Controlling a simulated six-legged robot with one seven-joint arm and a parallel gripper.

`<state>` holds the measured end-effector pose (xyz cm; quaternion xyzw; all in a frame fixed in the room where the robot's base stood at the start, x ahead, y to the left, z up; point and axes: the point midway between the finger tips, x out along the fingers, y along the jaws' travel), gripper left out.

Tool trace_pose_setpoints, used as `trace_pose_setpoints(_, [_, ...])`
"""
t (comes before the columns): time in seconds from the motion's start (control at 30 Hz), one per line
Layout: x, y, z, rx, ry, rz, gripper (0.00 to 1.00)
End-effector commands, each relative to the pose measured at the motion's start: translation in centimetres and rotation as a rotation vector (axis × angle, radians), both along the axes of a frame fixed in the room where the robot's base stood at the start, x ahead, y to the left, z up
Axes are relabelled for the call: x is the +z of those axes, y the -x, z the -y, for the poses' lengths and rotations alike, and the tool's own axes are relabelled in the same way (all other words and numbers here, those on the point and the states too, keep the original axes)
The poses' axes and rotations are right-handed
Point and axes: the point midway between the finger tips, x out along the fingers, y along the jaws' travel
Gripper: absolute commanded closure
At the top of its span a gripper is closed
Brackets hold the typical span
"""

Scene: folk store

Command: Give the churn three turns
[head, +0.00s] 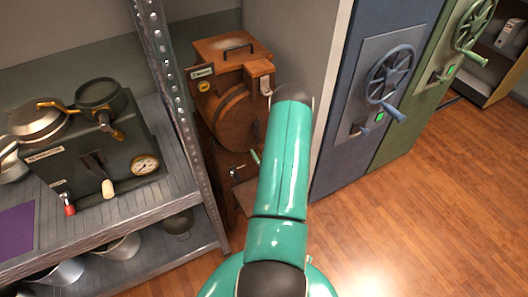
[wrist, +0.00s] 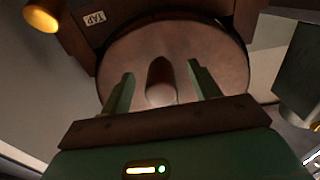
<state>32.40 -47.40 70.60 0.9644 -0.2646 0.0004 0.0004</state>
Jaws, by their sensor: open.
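The churn is a brown wooden cabinet with a round drum (head: 228,118) and a handled lid, standing behind the shelf post in the head view. In the wrist view its round drum face (wrist: 215,50) fills the middle. A short rounded peg (wrist: 160,82), like a handle seen nearly end-on, sticks out from that face. My gripper (wrist: 161,78) is open, with one green finger on each side of the peg. A gap shows between the peg and each finger. In the head view my green arm hides most of the gripper and the drum's right side.
A metal shelf (head: 170,195) at the left holds a dark machine (head: 85,150) with a gauge. A blue cabinet (head: 345,160) and a green cabinet (head: 415,120), both with handwheels, stand to the right. The wooden floor (head: 430,220) there is clear. A "TAP" label (wrist: 95,18) shows in the wrist view.

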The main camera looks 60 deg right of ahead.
Motion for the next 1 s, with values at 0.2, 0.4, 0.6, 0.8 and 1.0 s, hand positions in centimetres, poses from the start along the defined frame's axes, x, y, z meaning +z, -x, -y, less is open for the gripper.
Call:
trace_pose_setpoints(0.2, [0.0, 0.2, -0.1, 0.0, 0.0, 0.0, 0.38])
trace_pose_setpoints(0.4, [0.0, 1.4, -0.8, 0.0, -0.001, -0.001, 0.38])
trace_pose_setpoints(0.6, [0.0, 2.6, -1.5, -0.001, -0.001, 0.0, 0.38])
trace_pose_setpoints(0.8, [0.0, 3.9, -2.3, 0.0, -0.001, -0.001, 0.38])
trace_pose_setpoints(1.0, [0.0, 5.1, -3.0, -0.001, -0.001, -0.001, 0.38])
